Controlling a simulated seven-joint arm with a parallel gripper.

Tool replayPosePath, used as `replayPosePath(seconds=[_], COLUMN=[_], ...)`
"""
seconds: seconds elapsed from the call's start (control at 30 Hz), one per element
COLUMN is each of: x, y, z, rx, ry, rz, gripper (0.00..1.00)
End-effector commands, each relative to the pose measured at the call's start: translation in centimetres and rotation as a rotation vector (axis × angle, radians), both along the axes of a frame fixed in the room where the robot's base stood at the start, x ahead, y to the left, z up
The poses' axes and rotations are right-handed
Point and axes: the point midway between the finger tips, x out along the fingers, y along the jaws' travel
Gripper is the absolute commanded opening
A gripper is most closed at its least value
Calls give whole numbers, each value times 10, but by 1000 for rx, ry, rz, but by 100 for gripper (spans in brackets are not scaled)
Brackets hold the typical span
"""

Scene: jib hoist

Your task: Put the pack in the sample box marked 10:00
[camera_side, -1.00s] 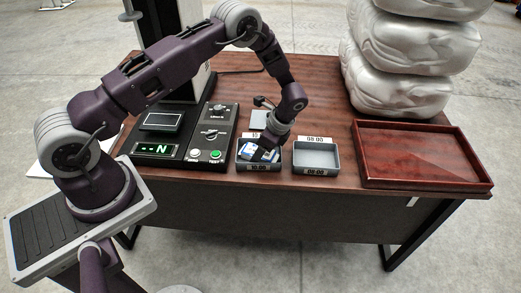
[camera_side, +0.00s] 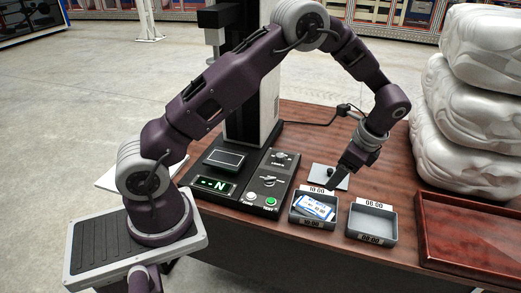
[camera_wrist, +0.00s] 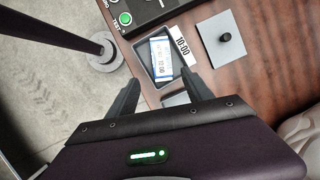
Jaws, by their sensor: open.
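The pack (camera_side: 315,207), white and blue with a printed label, lies tilted inside the small grey sample box marked 10:00 (camera_side: 308,222). In the wrist view the pack (camera_wrist: 160,58) also rests within the walls of that box (camera_wrist: 140,57), and its label reads 10:00. My gripper (camera_side: 334,184) is above and just behind the right part of the box, apart from the pack. In the wrist view its two fingers (camera_wrist: 160,77) are spread with nothing between them.
A second grey box marked 08:00 (camera_side: 372,216) stands empty to the right. A grey plate with a black knob (camera_side: 327,177) lies behind the boxes. A tester panel (camera_side: 262,188) is at left, a reddish wooden tray (camera_side: 470,232) at right, with stacked white wrapped bundles (camera_side: 465,125) behind it.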

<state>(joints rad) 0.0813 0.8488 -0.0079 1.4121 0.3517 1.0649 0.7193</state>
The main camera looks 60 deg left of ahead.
Motion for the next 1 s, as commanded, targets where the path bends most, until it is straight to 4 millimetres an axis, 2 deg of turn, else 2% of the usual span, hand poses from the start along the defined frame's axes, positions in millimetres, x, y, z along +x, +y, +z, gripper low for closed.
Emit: replayPosePath(seconds=[0.03,0.1,0.17,0.2,0.27,0.33,0.4,0.5,0.6,0.73,1.0], x=[-8,-30,-56,-76,-110,-154,-196,-243,-271,-284,-284], y=[-1,-5,-7,-9,-13,-17,-22,-29,-33,-36,-36], z=[36,87,126,150,180,205,217,218,212,207,206], rx=[-18,-53,-89,-116,-164,-227,-291,-377,-437,-470,-469], ry=[-62,-156,-238,-294,-377,-472,-554,-642,-696,-719,-719], rz=[55,163,259,327,430,551,666,801,887,933,934], gripper=[59,59,59,59,59,59,59,59,59,59,59])
